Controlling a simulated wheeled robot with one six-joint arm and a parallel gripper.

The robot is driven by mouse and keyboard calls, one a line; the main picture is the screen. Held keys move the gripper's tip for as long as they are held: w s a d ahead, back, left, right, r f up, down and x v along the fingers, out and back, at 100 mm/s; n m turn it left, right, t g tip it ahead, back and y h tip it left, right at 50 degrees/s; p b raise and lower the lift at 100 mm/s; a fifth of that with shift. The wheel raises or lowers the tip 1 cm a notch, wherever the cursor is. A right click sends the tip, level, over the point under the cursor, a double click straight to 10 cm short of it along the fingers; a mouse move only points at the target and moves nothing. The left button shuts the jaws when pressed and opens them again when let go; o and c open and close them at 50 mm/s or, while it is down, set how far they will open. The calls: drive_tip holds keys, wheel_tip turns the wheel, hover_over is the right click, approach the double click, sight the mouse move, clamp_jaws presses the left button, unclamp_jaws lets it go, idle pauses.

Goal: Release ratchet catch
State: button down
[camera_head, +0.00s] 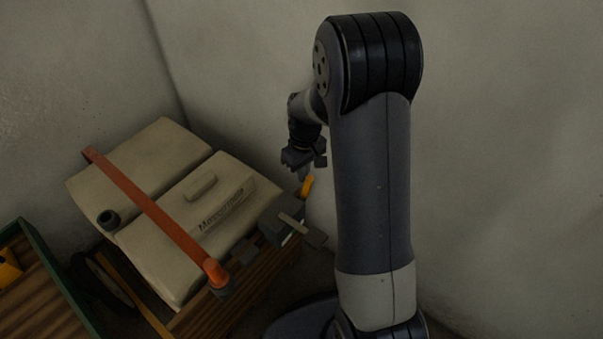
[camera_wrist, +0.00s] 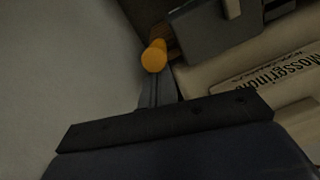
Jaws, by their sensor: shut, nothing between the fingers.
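A yellow-orange tab (camera_head: 307,186) sticks up behind a dark metal block (camera_head: 281,219) at the right side of a beige case (camera_head: 165,231). I take the tab and block as the ratchet catch, but cannot tell how they join. In the wrist view, the tab's rounded end (camera_wrist: 154,58) is just beyond my fingertips, and the dark block (camera_wrist: 215,30) is to its upper right. My gripper (camera_head: 303,174) points down, close above the tab. Its fingers (camera_wrist: 157,88) are together and hold nothing. I cannot tell whether they touch the tab.
An orange-red bar (camera_head: 150,208) lies across the case, with a round end at the front. A pale bar (camera_head: 301,228) sticks out of the block. A green-edged wooden box (camera_head: 45,255) stands lower left. Plain walls close in behind.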

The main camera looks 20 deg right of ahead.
drive_tip(key=s+d+f+t+y+b, duration=0.2)
drive_tip(key=s+d+f+b, duration=0.3)
drive_tip(key=b, duration=0.9)
drive_tip(key=shift+s+d+f+t+y, duration=0.3)
drive_tip(key=shift+s+t, duration=0.5)
drive_tip(key=shift+s, duration=0.9)
drive_tip(key=shift+d, duration=0.1)
drive_tip(key=s+d+f+p+v, duration=0.1)
drive_tip(key=p+v, duration=0.5)
drive_tip(key=v, duration=0.6)
drive_tip(key=shift+d, duration=0.6)
drive_tip(key=shift+w+a, duration=0.1)
